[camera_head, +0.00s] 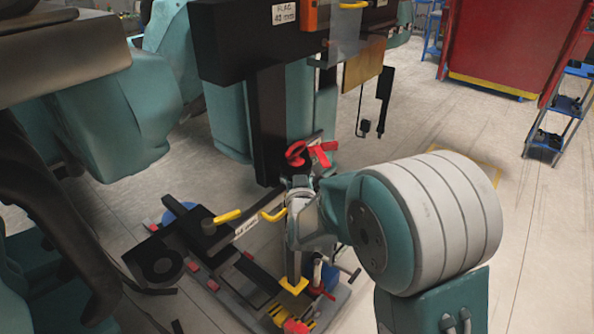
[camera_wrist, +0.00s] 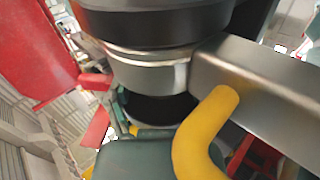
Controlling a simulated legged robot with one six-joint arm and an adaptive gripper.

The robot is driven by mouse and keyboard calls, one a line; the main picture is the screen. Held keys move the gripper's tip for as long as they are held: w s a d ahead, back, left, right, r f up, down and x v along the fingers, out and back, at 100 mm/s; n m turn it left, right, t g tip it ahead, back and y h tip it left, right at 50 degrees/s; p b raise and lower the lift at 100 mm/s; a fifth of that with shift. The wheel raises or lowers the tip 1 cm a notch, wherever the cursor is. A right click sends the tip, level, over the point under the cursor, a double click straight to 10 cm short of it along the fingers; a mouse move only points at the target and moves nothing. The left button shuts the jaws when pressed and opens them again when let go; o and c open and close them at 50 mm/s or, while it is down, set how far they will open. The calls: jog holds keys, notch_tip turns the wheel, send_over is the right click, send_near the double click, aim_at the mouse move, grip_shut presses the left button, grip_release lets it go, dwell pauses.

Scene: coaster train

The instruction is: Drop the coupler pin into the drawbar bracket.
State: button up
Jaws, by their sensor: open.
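My gripper (camera_head: 300,205) is at the end of my teal and white arm, low in front of the black upright, and is partly hidden by its own links. Its jaws are open, and I see nothing clearly held. A yellow bent handle (camera_head: 272,213) is just left of it; what seems to be the same handle fills the lower middle of the wrist view (camera_wrist: 200,125), beside a grey metal bar (camera_wrist: 265,85). Below my gripper is a small yellow block (camera_head: 293,285). I cannot tell for certain which part is the coupler pin or the drawbar bracket.
A black upright (camera_head: 268,125) with a labelled head stands close behind my gripper. Red curved pieces (camera_head: 310,152) are just above it. A black beam with a yellow grip (camera_head: 228,215) lies to the left, over a low base crowded with small parts.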

jog(key=shift+w+a, duration=0.1)
jog(key=shift+w, duration=0.15)
jog(key=shift+s, duration=0.1)
grip_shut()
grip_release()
